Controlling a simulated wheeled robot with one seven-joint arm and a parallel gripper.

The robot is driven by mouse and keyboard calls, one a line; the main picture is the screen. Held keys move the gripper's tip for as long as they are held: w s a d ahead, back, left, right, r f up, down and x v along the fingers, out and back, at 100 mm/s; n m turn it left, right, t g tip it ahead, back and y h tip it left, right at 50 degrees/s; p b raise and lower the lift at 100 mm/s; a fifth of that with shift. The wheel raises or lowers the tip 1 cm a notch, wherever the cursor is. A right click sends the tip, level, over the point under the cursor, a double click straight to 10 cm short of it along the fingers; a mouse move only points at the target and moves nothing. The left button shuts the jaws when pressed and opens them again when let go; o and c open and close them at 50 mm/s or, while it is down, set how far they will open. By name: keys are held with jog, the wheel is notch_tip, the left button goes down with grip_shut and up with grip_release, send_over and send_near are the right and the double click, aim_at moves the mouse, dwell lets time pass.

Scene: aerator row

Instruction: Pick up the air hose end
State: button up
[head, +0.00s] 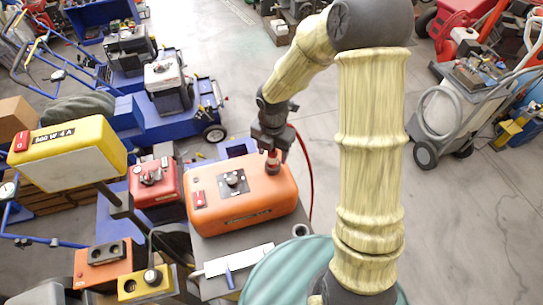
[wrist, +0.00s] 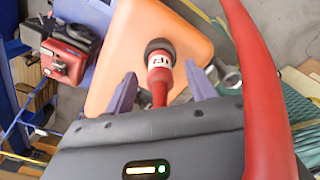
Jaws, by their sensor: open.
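The air hose end (wrist: 159,65) is a red fitting with a white marked band and a dark round tip. In the wrist view it lies between the two purple fingers of my gripper (wrist: 160,88), which are apart with gaps on both sides. In the head view my gripper (head: 272,152) is over the right rear part of the orange tank (head: 240,200), and the reddish hose end (head: 273,161) shows small just below it. The red hose (head: 308,175) curves down on the right; a thick red length (wrist: 252,80) crosses the wrist view's right side.
A smaller red unit (head: 155,182) stands left of the tank. A yellow box (head: 68,152) on an arm stands further left. A white plate (head: 240,260) lies in front of the tank, beside a teal round thing (head: 290,275). Open floor (head: 470,220) is on the right.

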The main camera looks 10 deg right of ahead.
jog(key=shift+s+f, duration=0.1)
jog(key=shift+f, duration=1.2)
jog(key=c, duration=1.1)
